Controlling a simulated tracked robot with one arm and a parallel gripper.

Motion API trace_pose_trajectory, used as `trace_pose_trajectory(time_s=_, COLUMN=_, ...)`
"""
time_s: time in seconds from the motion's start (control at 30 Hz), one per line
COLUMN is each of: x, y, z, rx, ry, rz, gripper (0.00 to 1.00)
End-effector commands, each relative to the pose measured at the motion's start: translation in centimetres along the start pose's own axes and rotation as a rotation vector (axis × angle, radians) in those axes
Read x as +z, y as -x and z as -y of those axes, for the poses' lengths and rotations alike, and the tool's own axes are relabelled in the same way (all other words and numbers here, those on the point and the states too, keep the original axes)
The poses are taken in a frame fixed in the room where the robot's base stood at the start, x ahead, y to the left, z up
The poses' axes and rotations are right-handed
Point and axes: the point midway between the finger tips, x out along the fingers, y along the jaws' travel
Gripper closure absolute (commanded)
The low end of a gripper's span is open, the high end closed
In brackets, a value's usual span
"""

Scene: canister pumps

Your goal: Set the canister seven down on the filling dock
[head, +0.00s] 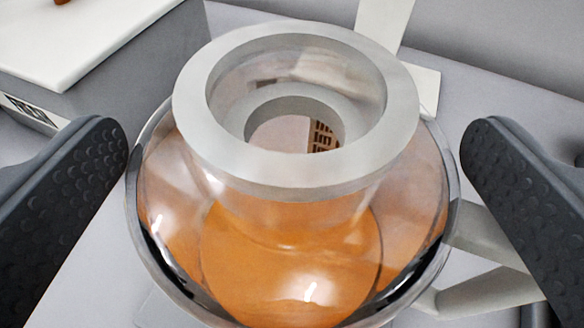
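A round canister (290,265) fills the middle of the head view. It has clear walls, orange contents or inside, a shiny metal band and a thick pale grey ring (195,105) at its open top. It looks nearly upright, tilted in the picture by the camera angle. My gripper (294,155) has its two dark, textured fingers spread wide, one on each side of the canister. A narrow gap seems to show between each fingertip and the canister. No number is visible on it. The canister's underside is hidden, and I cannot identify the filling dock.
A grey block with a white top (80,35) stands at the upper left. A pale upright post (383,25) rises behind the canister. A pale bracket-like part (485,292) lies at the lower right. A grey surface runs back to a wall.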

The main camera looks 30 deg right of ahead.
Motion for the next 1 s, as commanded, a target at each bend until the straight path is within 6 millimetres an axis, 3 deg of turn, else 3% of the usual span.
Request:
trace_pose_trajectory(time_s=0.27, x=-0.3, y=1.7, z=-0.1, rx=0.001, ry=0.0, rz=-0.004, gripper=0.0)
trace_pose_trajectory(time_s=1.0, x=0.0, y=12.4, z=0.0, rx=0.0, ry=0.001, rz=0.0, gripper=0.0)
